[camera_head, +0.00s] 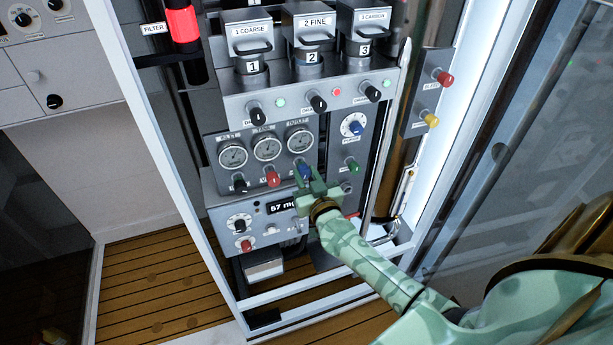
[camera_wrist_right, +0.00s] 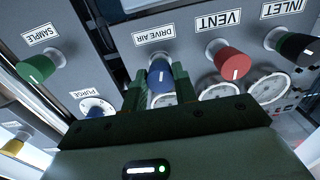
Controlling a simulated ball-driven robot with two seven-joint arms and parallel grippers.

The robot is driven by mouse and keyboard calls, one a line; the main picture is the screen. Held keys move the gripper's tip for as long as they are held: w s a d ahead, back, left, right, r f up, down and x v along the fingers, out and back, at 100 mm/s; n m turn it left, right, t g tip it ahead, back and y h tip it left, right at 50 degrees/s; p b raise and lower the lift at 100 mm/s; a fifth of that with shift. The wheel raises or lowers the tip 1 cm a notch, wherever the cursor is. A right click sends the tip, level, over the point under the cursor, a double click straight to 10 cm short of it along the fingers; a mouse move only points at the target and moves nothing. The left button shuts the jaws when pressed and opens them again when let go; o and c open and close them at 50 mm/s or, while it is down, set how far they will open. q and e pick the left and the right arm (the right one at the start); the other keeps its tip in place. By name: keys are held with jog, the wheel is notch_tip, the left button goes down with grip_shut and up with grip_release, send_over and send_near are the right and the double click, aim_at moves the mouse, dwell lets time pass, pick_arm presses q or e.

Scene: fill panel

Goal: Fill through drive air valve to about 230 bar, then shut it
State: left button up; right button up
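The drive air valve is a blue knob (camera_wrist_right: 160,78) under a DRIVE AIR label in the right wrist view. It also shows at the fingertips in the head view (camera_head: 305,171). My right gripper (camera_wrist_right: 161,86) has one finger on each side of this knob, and the fingers appear to press on it. In the head view the right gripper (camera_head: 308,182) reaches the panel from the lower right. The inlet gauge (camera_head: 233,155), tank gauge (camera_head: 267,148) and outlet gauge (camera_head: 299,140) sit above the knobs; their needles are too small to read. My left gripper is out of view.
The red vent knob (camera_head: 272,178) and black inlet knob (camera_head: 240,184) stand left of the blue knob. A green sample knob (camera_head: 350,165) is to its right. A light frame post (camera_head: 165,150) bounds the panel.

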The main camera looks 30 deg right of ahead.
jog(key=shift+c, duration=1.3)
jog(key=shift+m+p, duration=0.5)
jog(key=shift+m, duration=0.5)
jog(key=m+p, duration=0.1)
jog(key=m, duration=0.2)
jog(key=shift+m, duration=0.3)
jog(key=m, duration=0.3)
jog(key=shift+p, duration=0.3)
jog(key=shift+m, duration=1.9)
